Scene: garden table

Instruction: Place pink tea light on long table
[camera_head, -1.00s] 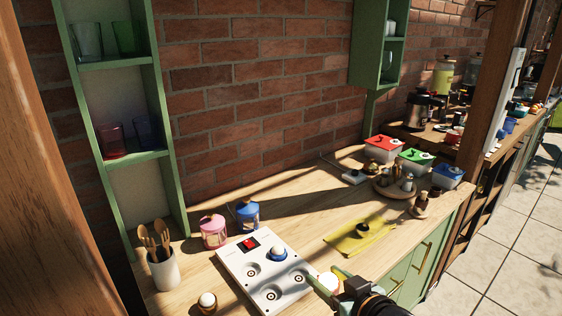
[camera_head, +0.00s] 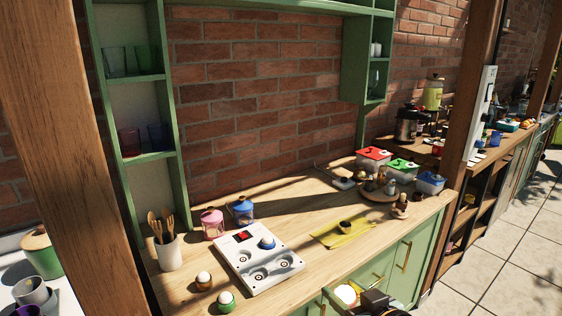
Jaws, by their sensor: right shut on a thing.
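My right gripper (camera_head: 346,294) is at the bottom edge, in front of the green cabinet doors. It is shut on a small pale round thing with a warm tint, likely the pink tea light (camera_head: 345,293); the fingers hide much of its sides. It is held off the front edge of the long wooden table (camera_head: 310,280), apart from the tabletop. My left gripper is not in view.
A white hob-like board (camera_head: 282,277) bears a blue cup. Brown (camera_head: 204,281) and green (camera_head: 226,302) cups stand near the front edge. Pink (camera_head: 212,223) and blue (camera_head: 241,210) lanterns stand behind. A yellow cloth (camera_head: 343,233) lies right of the board.

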